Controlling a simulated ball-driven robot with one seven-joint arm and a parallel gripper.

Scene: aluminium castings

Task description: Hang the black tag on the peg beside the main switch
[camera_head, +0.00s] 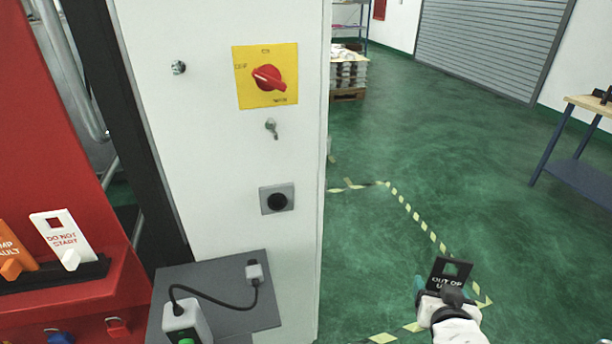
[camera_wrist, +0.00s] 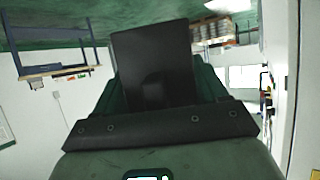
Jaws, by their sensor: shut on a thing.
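The black tag (camera_head: 449,268) has white lettering reading "OUT OF U…" and a square hole near its top. My gripper (camera_head: 447,297) is shut on its lower part and holds it up at the lower right, over the floor. In the wrist view the tag (camera_wrist: 155,62) stands up from the dark jaws (camera_wrist: 160,124). The main switch (camera_head: 267,77) is a red rotary handle on a yellow plate on the white cabinet. A small metal peg (camera_head: 178,67) sticks out to its left. The tag is well apart from the peg, to the right of the cabinet.
A key-like fitting (camera_head: 271,127) and a black round socket (camera_head: 277,200) sit below the switch. A grey shelf (camera_head: 235,310) with a plug and cable juts out below. A red board at left holds a white tag (camera_head: 62,236) and an orange tag (camera_head: 14,248).

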